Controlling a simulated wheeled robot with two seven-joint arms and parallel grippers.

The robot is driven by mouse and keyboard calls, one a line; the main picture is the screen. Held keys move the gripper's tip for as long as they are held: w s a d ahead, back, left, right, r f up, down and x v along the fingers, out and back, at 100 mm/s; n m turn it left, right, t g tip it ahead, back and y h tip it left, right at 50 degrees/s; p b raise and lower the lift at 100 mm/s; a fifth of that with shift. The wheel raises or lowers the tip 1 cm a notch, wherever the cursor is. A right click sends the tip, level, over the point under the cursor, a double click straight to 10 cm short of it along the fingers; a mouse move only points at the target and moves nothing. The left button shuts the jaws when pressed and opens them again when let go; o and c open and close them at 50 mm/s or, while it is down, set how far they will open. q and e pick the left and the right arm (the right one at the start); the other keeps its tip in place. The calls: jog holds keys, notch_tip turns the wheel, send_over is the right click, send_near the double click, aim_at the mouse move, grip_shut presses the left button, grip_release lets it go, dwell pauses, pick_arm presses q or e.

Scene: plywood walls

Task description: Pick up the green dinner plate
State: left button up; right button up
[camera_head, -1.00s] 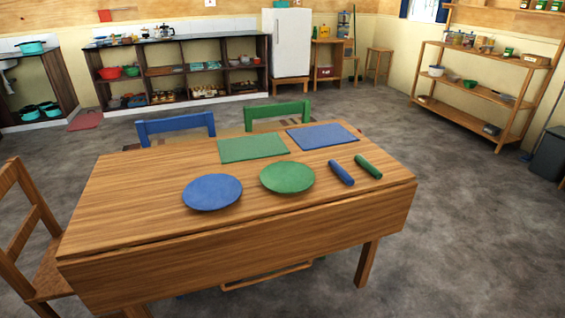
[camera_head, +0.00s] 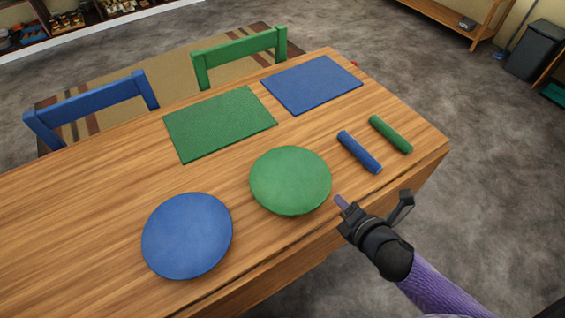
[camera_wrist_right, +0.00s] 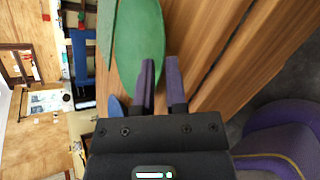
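The green dinner plate (camera_head: 290,180) lies flat on the wooden table near its front edge. My right gripper (camera_head: 342,202) is just off the plate's near right rim, over the table's front edge. In the right wrist view the plate (camera_wrist_right: 140,42) shows beyond the fingertips (camera_wrist_right: 163,62). A narrow gap shows between the two fingers, with nothing held in it. I cannot tell how high the fingers are above the table. My left gripper is not in view.
A blue plate (camera_head: 187,236) lies left of the green one. Blue and green rolls (camera_head: 360,152) (camera_head: 390,134) lie to its right. Green and blue placemats (camera_head: 220,123) (camera_head: 312,83) lie behind. Blue and green chairs (camera_head: 92,104) (camera_head: 240,58) stand beyond the wooden table (camera_head: 75,215).

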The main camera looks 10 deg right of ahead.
aim_at(327, 185)
jog(key=b+x, duration=0.1)
jog(key=x, duration=0.3)
jog(key=b+x, duration=0.2)
jog(key=x, duration=0.1)
jog(key=shift+w+d+f, duration=0.15)
jog(key=shift+w+f, duration=0.15)
jog(key=shift+w, duration=0.05)
jog(key=shift+w+f+b, duration=0.1)
jog(key=shift+w+b, duration=0.2)
jog(key=shift+w, duration=0.05)
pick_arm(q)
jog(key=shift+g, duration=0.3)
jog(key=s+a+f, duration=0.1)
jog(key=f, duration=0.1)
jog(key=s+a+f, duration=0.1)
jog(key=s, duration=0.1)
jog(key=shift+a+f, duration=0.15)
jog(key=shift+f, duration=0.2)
pick_arm(e)
grip_shut()
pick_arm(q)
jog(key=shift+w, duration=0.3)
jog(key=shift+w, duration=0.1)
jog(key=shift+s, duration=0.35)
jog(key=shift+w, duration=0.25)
